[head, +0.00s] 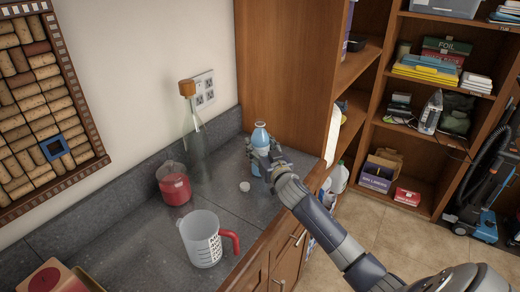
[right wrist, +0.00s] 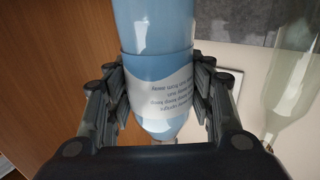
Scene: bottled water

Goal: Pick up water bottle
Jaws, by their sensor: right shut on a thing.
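The water bottle (head: 260,136) is light blue with a white label and stands in the far corner of the grey counter, beside the wooden cabinet side. In the right wrist view the bottle (right wrist: 155,45) fills the middle, with its printed label between the fingers. My right gripper (head: 262,160) is shut on the bottle, with fingers on both sides of it; it also shows in the right wrist view (right wrist: 160,95). The bottle's lower part is partly hidden by the gripper in the head view. I cannot tell whether its base touches the counter. My left gripper is not in view.
A tall corked glass bottle (head: 195,145), a jar with red contents (head: 174,186), a measuring cup with red handle (head: 203,241) and a small white lid (head: 245,186) stand left of the gripper. Wooden shelves (head: 408,130) rise at right.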

